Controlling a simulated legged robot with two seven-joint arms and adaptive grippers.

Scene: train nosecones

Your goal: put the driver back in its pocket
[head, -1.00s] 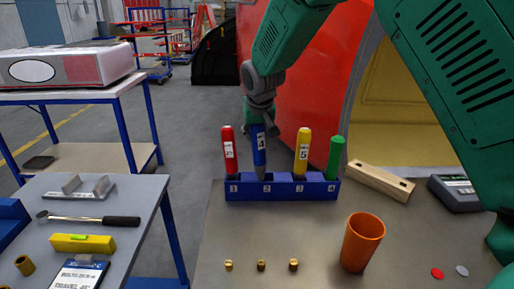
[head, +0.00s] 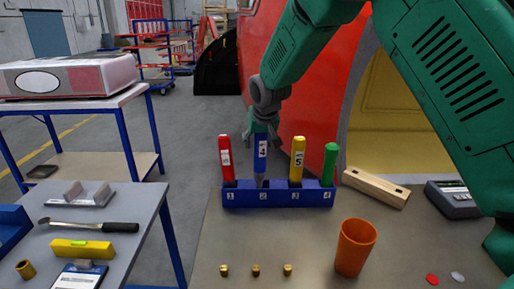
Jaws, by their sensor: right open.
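A blue driver (head: 261,153) with a white label marked 4 stands upright in pocket 2 of the blue rack (head: 278,197). A red driver (head: 226,160) is in pocket 1, a yellow driver (head: 297,158) marked 5 in pocket 3, and a green driver (head: 330,163) in pocket 4. My right gripper (head: 262,134) is open just above the blue driver, its fingers around or close to the handle's top. Whether they touch it I cannot tell. My left gripper is out of view.
An orange cup (head: 355,247) stands in front of the rack, with brass fittings (head: 255,270) to its left. A wooden block (head: 376,188) and a grey device (head: 454,198) lie right of the rack. The left cart (head: 105,210) holds a ratchet (head: 90,226) and a yellow level (head: 83,249).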

